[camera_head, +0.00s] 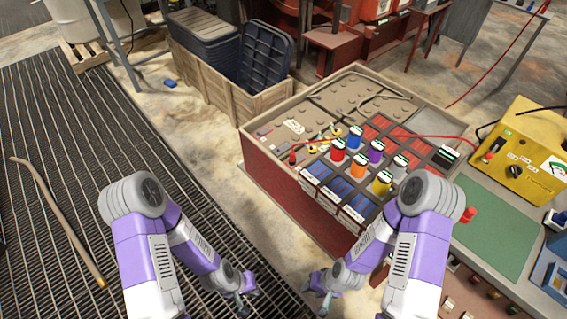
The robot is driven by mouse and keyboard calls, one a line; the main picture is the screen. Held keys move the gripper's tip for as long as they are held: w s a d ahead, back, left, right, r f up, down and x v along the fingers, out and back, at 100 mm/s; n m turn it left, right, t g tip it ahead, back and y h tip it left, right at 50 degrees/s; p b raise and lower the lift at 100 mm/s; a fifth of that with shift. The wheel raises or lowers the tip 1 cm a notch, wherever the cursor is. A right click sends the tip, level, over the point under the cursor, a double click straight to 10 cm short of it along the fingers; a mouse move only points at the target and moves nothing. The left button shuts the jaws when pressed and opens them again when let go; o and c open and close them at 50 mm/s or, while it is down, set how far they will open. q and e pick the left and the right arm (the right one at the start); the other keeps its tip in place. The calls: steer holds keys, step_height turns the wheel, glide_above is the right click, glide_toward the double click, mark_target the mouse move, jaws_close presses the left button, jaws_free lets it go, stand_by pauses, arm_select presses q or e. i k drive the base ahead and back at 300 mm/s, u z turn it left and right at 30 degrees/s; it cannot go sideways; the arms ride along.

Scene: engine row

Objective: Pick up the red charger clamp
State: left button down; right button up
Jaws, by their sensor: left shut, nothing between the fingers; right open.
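A small red piece that looks like the red charger clamp (292,157) sits at the left edge of the engine block's top, at the end of a thin red cable (430,136). The cable runs across the block toward the yellow charger (524,150) on the right. My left gripper (241,303) is low in the picture above the floor grating, shut and empty, well below the clamp. My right gripper (322,302) is low in front of the block, open and empty, also apart from the clamp. My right forearm hides part of the block's right front.
Several coloured spools (358,166) stand on the block near the clamp. A green mat (495,233) with a small red object (468,214) lies on the right bench. A wooden crate (217,90) stands behind left. A bent rod (62,220) lies on the grating. Floor left of the block is clear.

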mark_target(292, 161)
steer(key=u, duration=0.35)
steer(key=k, duration=0.45)
steer(key=u, duration=1.2)
steer(key=i, duration=1.65)
steer(key=z, duration=1.05)
steer(key=i, duration=1)
steer(key=z, duration=1.1)
steer(key=i, duration=0.55)
steer(key=u, duration=0.05)
